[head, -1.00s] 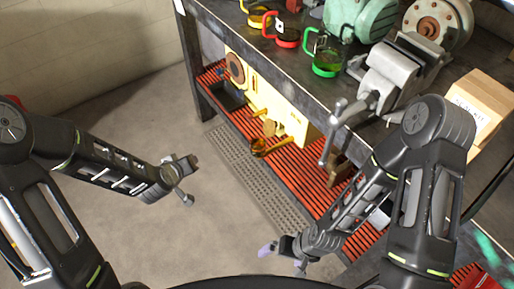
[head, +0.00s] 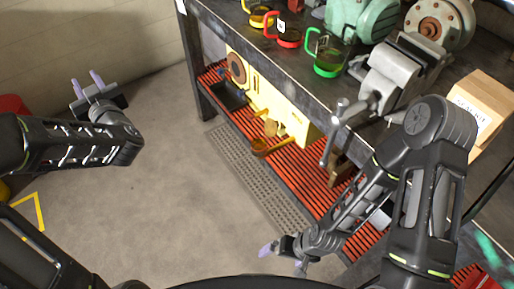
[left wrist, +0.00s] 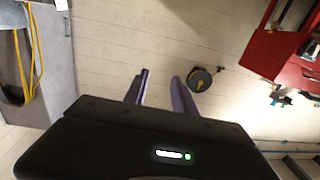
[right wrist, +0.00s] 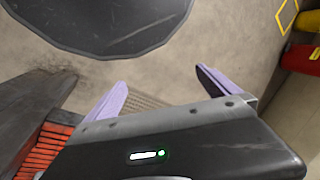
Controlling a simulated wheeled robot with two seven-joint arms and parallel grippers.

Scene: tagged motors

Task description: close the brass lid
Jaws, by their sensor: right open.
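Small brass-coloured pieces (head: 264,146) sit on the lower slatted shelf in the head view, in front of a pale yellow box (head: 284,116). They are too small to tell which is the lid or how far it stands open. My left gripper (head: 87,80) is open and empty, far left of the bench and well away from the shelf. Its fingers also show apart in the left wrist view (left wrist: 161,88). My right gripper (head: 272,247) is open and empty, low in front of the shelf. The right wrist view (right wrist: 160,88) shows its two fingers wide apart.
The dark workbench (head: 222,36) carries several coloured-handled jars, a grey vise (head: 392,72), a green machine and a cardboard box (head: 483,108). The red slatted shelf (head: 312,185) runs below it, beside a bench leg (head: 195,75). The floor left of the bench is open.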

